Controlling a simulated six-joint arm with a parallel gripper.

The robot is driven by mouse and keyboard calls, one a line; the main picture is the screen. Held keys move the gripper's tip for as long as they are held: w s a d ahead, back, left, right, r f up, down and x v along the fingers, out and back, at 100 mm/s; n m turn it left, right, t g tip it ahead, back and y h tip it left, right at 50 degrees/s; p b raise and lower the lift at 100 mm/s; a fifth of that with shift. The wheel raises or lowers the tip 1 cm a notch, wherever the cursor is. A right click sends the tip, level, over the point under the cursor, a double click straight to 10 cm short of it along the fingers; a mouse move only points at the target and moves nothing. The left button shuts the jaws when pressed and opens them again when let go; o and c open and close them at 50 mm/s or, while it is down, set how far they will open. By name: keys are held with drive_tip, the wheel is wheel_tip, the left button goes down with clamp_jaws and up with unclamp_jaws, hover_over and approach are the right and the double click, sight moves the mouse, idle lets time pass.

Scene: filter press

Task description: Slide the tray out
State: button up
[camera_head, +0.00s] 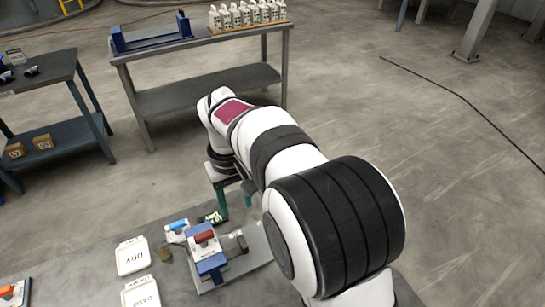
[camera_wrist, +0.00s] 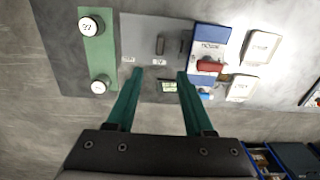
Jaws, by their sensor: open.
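The press has a blue body (camera_head: 211,264) with a red handle (camera_head: 204,237) on top, and stands on the bench in the head view. In the wrist view the blue body (camera_wrist: 207,42) and red handle (camera_wrist: 210,65) are at right of centre. I cannot tell for sure which part is the tray. My gripper (camera_wrist: 159,76) is open, its two green fingers apart. A small label or display (camera_wrist: 169,86) shows between them. Nothing is held.
A green strip (camera_wrist: 99,55) with two round white pieces is left in the wrist view. A back table (camera_head: 205,100) carries a blue rack (camera_head: 150,38) and a row of white bottles (camera_head: 245,14).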

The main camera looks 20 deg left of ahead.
sight(243, 241)
wheel_tip(243, 241, down, 16)
drive_tip(key=shift+r, duration=0.2)
clamp_jaws()
idle(1.4)
